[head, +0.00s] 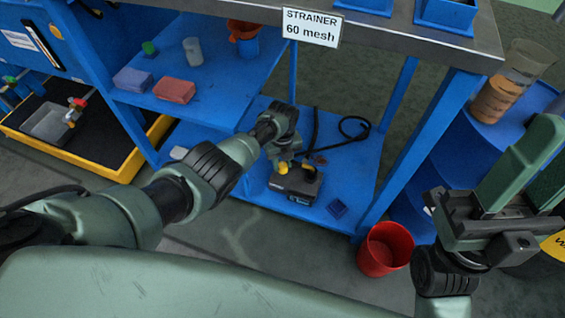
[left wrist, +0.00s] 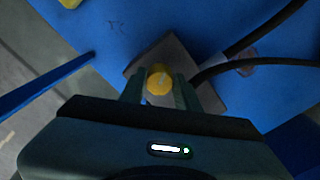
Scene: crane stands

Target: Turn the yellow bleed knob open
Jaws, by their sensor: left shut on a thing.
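The yellow bleed knob (head: 283,168) sits on top of a dark boxy unit (head: 297,183) on the low blue shelf. In the left wrist view the knob (left wrist: 159,79) is a round yellow cap between two green fingers. My left gripper (head: 281,158) reaches down from above and is shut on the knob (left wrist: 160,86). Its fingers hide the knob's sides, and I cannot tell how far it is turned. My right gripper (head: 522,175) is raised at the right, away from the unit, with no object seen in it. Its finger gap is unclear.
Black hoses (head: 340,135) lie behind the unit on the blue shelf (head: 352,195). A blue post (head: 420,150) and a red bucket (head: 385,249) stand to the right. A sign reading "STRAINER 60 mesh" (head: 311,27) hangs from the bench edge above.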

